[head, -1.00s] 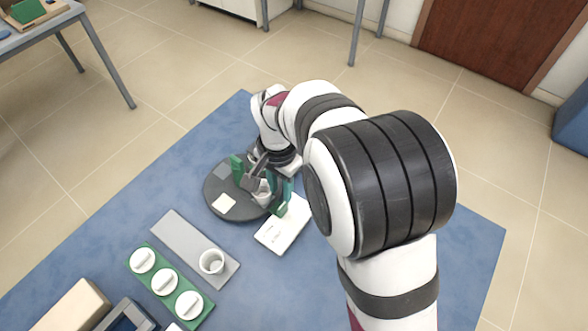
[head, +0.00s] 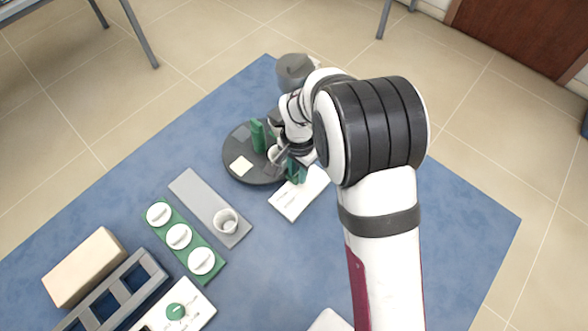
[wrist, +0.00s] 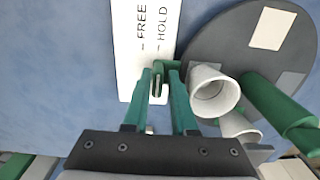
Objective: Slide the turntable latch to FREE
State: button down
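The round dark grey turntable (head: 236,168) sits on the blue mat; it also shows at the right of the wrist view (wrist: 215,45). Beside it lies a white label plate (wrist: 128,60) printed FREE and HOLD, also in the head view (head: 297,197). A small green latch piece (wrist: 160,64) reaches from the turntable's edge over the plate, in line with the HOLD mark. My gripper (wrist: 161,80) points at it, with one green finger on each side of the latch. The fingers stand apart with a gap; contact with the latch cannot be told.
White crucibles (wrist: 213,92) and a green upright post (wrist: 275,105) stand on the turntable, close to my right finger. A grey strip with a white cup (head: 226,221), a green rack of white lids (head: 179,237) and a beige block (head: 84,267) lie left. The right mat is clear.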

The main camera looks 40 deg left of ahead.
aim_at(307, 187)
jog(key=shift+d+f, duration=0.5)
jog(key=shift+f, duration=0.05)
jog(key=shift+d, duration=0.9)
jog(key=c, duration=1.1)
grip_release()
jog(key=shift+d, duration=0.1)
jog(key=shift+a+r, duration=0.2)
jog(key=shift+r, duration=3.4)
